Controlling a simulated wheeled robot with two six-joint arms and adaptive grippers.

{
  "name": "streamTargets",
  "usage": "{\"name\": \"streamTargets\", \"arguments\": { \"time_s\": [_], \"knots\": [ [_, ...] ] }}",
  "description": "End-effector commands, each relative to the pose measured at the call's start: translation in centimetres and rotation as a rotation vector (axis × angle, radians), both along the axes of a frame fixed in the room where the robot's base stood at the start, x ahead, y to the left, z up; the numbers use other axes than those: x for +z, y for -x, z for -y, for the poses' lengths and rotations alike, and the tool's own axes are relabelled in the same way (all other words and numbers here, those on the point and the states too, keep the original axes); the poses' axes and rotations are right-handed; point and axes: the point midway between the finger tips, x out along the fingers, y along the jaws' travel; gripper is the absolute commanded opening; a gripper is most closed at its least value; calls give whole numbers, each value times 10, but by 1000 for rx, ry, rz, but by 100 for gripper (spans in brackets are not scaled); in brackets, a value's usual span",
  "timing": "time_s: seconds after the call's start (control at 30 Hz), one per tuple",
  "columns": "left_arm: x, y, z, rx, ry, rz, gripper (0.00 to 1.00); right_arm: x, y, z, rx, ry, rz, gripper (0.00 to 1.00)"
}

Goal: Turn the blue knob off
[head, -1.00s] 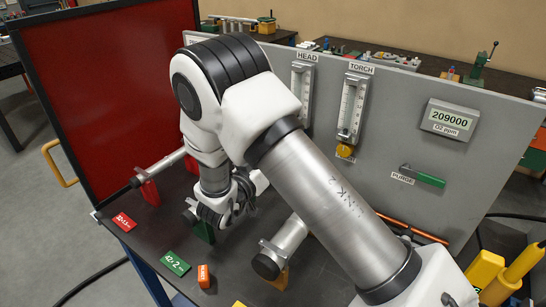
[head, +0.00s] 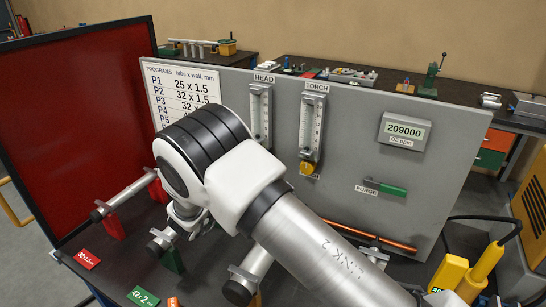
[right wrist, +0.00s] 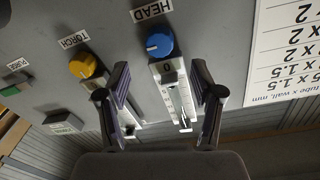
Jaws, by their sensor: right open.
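The blue knob (right wrist: 160,44) sits at the end of the HEAD flowmeter (right wrist: 172,85) in the right wrist view, which is upside down. In the head view my arm hides this knob; the HEAD flowmeter's upper part (head: 260,115) shows. My right gripper (right wrist: 159,66) is open and empty. Its two fingers stand apart on either side of the flowmeter, with the blue knob beyond the tips and roughly centred between them. No contact is visible. My left gripper is not in view.
The yellow TORCH knob (right wrist: 83,65) is beside the blue one on the grey panel (head: 350,130). A green PURGE lever (head: 385,187) is farther right. Tube stubs on red and green stands (head: 172,262) rise from the dark bench. A red screen (head: 80,130) stands at left.

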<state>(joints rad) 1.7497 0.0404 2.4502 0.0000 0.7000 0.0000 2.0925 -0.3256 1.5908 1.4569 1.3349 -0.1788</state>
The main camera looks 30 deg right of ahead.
Motion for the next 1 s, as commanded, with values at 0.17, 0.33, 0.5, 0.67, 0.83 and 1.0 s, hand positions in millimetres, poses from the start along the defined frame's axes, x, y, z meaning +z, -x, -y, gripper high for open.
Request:
{"name": "streamTargets", "arguments": {
  "time_s": [0.17,0.33,0.5,0.67,0.83,1.0],
  "knots": [
    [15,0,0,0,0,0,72,4,-15,31,-5,-4,-1,66],
    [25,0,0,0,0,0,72,3,-28,56,-4,0,-1,66],
    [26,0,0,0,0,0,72,1,-33,64,-1,1,-1,66],
    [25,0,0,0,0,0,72,1,-33,64,-1,1,-1,66],
    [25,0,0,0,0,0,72,1,-33,64,-2,1,-1,6],
    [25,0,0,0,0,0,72,1,-33,64,-2,3,-3,6]
  ]
}}
